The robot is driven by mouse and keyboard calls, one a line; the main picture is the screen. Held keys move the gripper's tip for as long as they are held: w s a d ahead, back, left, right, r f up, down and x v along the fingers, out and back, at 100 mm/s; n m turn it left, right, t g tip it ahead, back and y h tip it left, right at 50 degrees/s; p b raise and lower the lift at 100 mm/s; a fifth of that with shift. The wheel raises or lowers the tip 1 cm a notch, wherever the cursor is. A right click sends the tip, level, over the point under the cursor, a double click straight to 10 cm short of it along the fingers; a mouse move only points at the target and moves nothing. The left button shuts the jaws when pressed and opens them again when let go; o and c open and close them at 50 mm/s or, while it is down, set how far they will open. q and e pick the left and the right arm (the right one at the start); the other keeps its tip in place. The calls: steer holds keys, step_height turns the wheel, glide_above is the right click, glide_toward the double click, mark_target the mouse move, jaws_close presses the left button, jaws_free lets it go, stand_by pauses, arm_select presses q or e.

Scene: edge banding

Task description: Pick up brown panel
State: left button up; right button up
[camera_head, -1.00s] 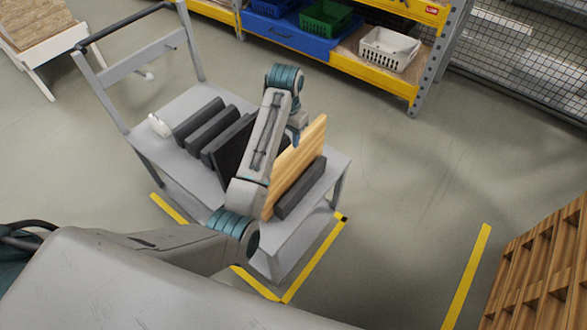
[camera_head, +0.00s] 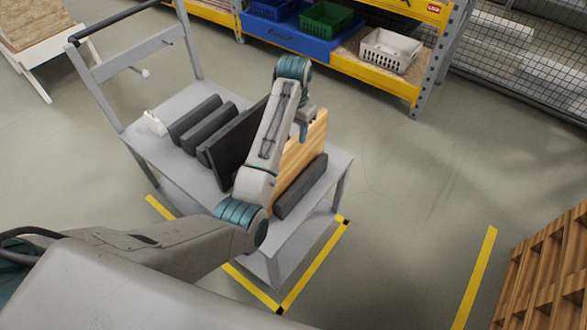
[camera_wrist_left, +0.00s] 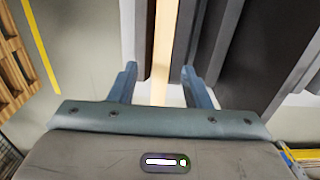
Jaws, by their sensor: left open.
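The brown panel (camera_head: 314,134) is light wood and stands on edge in a slot between dark bars on a grey trolley (camera_head: 168,158). My left gripper (camera_head: 303,131) is open at the panel's upper edge, and my arm hides part of the panel. In the left wrist view, the panel's narrow edge (camera_wrist_left: 164,45) runs between the two spread fingers of the left gripper (camera_wrist_left: 160,74), with a gap on each side. My right gripper is not in view.
A black panel (camera_head: 233,145) stands just left of the brown one, beside several dark bars (camera_head: 195,118). A shelf with a white basket (camera_head: 390,49) is behind. A wooden crate (camera_head: 545,270) is at the right. The floor between is clear.

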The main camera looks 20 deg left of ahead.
mark_target(294, 140)
arm_select(q)
steer(key=shift+f+b, duration=0.45)
steer(key=shift+f, duration=0.5)
steer(key=shift+a+f+b, duration=0.1)
steer(key=shift+f+b, duration=0.25)
steer(key=shift+f, duration=0.1)
step_height(294, 140, down, 2)
steer(key=shift+p, duration=0.3)
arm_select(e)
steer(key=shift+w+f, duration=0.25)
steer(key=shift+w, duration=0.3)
arm_select(q)
steer(key=shift+c, duration=0.4)
jaws_close()
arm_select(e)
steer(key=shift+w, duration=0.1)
arm_select(q)
steer(key=shift+r, duration=0.1)
